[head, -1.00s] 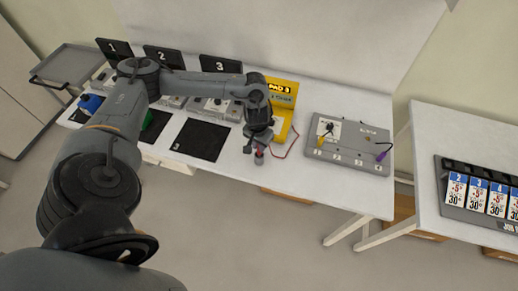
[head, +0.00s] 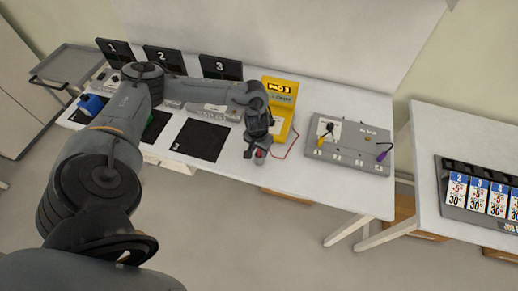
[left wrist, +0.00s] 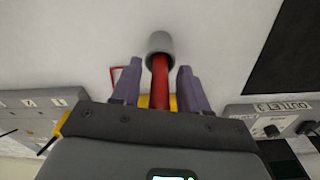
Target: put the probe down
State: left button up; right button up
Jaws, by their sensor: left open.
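The red probe (left wrist: 160,85) stands with its end in a small grey cup (left wrist: 160,42) on the white table. In the head view the cup (head: 260,158) is near the table's front edge, and the probe is mostly hidden by my gripper. My left gripper (head: 258,148) is right above the cup. In the left wrist view its two purple-grey fingers (left wrist: 157,82) are apart on either side of the probe, with gaps showing. My right gripper is not in view.
The yellow meter (head: 281,92) stands behind the gripper, with a red lead beside it. A grey panel (head: 347,160) lies to the right. A black pad (head: 200,140) lies to the left. Bare table (head: 300,185) shows in front of the panel.

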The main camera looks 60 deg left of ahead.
pick_arm(q)
notch_tip(320, 180, up, 11)
jog(key=p, duration=0.2)
jog(key=w+d+f+m+t+h, duration=0.15)
jog(key=d+m+t, duration=0.3)
jog(key=d, duration=1.25)
jog(key=w+d+m+t+h, duration=0.1)
jog(key=d+m+t+h, duration=0.35)
jog(key=d, duration=1.15)
jog(key=s+a+f+g+y, duration=0.1)
jog(key=s+a+g+y, duration=0.1)
jog(key=s, duration=0.5)
jog(key=s+a+n+g+y, duration=0.1)
jog(key=s+a+g+y, duration=0.2)
jog(key=s+a, duration=0.3)
jog(key=shift+s+a+f+g, duration=0.4)
jog(key=shift+s+g, duration=0.1)
jog(key=shift+s, duration=0.15)
